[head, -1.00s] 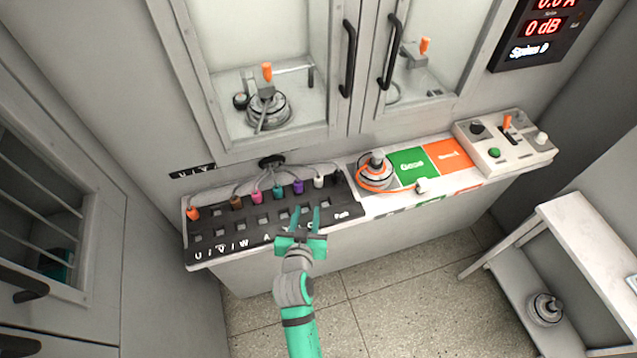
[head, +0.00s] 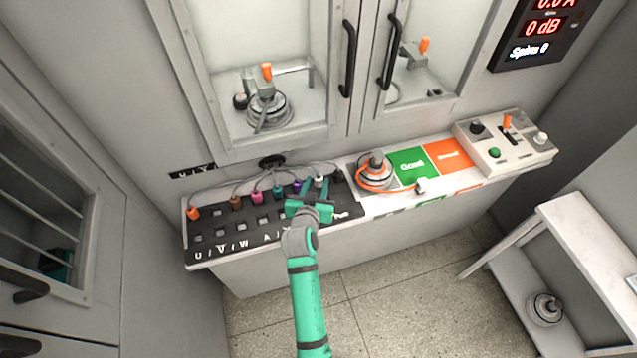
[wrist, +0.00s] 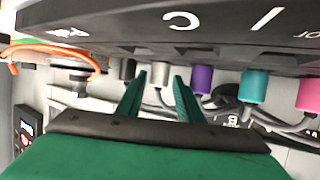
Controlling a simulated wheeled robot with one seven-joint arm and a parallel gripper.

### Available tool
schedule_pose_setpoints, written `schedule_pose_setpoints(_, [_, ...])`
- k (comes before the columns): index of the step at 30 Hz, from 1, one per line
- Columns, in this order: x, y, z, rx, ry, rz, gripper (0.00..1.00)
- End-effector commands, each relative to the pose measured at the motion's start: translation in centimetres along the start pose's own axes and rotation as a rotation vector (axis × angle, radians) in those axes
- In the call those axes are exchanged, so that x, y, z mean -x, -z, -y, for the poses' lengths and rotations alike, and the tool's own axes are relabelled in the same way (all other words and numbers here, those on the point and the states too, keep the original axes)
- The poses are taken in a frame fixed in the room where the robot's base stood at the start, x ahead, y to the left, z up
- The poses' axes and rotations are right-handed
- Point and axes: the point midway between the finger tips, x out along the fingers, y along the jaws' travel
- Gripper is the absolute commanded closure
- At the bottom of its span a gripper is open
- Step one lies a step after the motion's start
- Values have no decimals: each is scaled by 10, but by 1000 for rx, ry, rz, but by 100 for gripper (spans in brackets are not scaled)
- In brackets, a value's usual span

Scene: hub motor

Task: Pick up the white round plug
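The white round plug (head: 319,181) is in the back row of the black socket panel (head: 232,250), between the purple plug (head: 298,187) and the black plug (head: 338,176). In the wrist view, the white plug (wrist: 161,76) shows between my two fingertips, with a cable running from it. My gripper (head: 312,188) is open over the panel, its green fingers pointing at the white plug. In the wrist view, my gripper (wrist: 159,80) has a finger on each side of the plug. I cannot tell whether either finger touches it.
Teal (head: 278,192), pink (head: 257,198), brown and orange plugs stand along the same row, with grey cables behind them. A motor with an orange cable (head: 375,172) and a small white connector (head: 422,185) are to the right. Cabinet doors rise behind the panel.

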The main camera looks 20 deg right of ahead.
Motion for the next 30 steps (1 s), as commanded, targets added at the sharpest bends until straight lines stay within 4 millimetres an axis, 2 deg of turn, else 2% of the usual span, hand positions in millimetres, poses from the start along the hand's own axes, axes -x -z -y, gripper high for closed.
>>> schedule_pose_setpoints(3, [-18,1,-2,0,-2,0,67])
schedule_pose_setpoints(6, [-28,0,-1,0,-1,0,67])
schedule_pose_setpoints(15, [-33,0,-1,0,-1,0,67])
schedule_pose_setpoints(16, [-33,0,-1,0,-1,0,69])
schedule_pose_setpoints(20, [-33,0,-1,0,-1,0,100])
schedule_pose_setpoints(30, [-32,2,-1,0,0,-1,100])
